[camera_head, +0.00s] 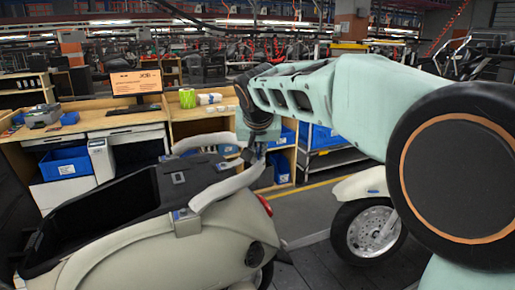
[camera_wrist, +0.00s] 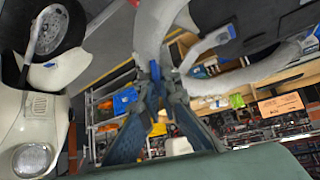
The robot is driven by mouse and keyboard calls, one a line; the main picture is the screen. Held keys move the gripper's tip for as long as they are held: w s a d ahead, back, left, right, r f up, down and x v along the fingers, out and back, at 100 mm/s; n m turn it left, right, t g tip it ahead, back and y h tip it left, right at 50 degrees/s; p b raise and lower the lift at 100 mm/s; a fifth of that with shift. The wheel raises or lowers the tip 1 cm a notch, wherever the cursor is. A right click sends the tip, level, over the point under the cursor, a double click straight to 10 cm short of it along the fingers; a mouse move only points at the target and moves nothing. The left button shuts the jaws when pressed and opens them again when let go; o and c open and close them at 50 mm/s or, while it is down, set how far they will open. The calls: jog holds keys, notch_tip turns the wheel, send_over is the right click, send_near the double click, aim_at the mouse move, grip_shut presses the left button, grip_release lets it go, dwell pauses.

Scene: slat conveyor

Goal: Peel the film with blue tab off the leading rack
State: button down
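A cream scooter (camera_head: 220,240) stands in the foreground with a pale, tube-like rack (camera_head: 228,187) at its rear. A blue tab (camera_head: 180,214) shows at the rack's near end; a blue tab in the wrist view (camera_wrist: 231,31) sits on a pale part. My gripper (camera_head: 248,155) is at the far end of the rack bars. In the wrist view my gripper's fingertips (camera_wrist: 160,78) are close together beside the pale curved bar (camera_wrist: 158,30), with a small blue piece (camera_wrist: 154,70) at the tips. I cannot tell whether they grip it.
Another scooter's front wheel (camera_head: 368,228) stands to the right across a dark floor. Behind are a wooden workbench (camera_head: 100,122) with a monitor (camera_head: 136,83), and blue bins (camera_head: 66,162). My arm covers the upper right.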

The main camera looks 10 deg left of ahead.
jog(key=shift+s+d+r+p, duration=0.2)
jog(key=shift+s+r+p, duration=0.2)
jog(key=shift+r, duration=0.55)
jog(key=shift+s+d+r+p, duration=0.25)
jog(key=shift+s+r, duration=0.25)
jog(key=shift+r, duration=0.4)
jog(key=shift+s+d+r+p, duration=0.2)
jog(key=shift+s+r+p, duration=0.2)
jog(key=shift+r, duration=0.55)
jog(key=shift+s+r, duration=0.1)
jog(key=shift+s+r, duration=0.1)
jog(key=shift+r, duration=0.2)
jog(key=s+d+r+p, duration=0.1)
jog(key=s+r+p, duration=0.2)
jog(key=r, duration=0.3)
jog(key=shift+s+d+r, duration=0.15)
jog(key=shift+d, duration=0.2)
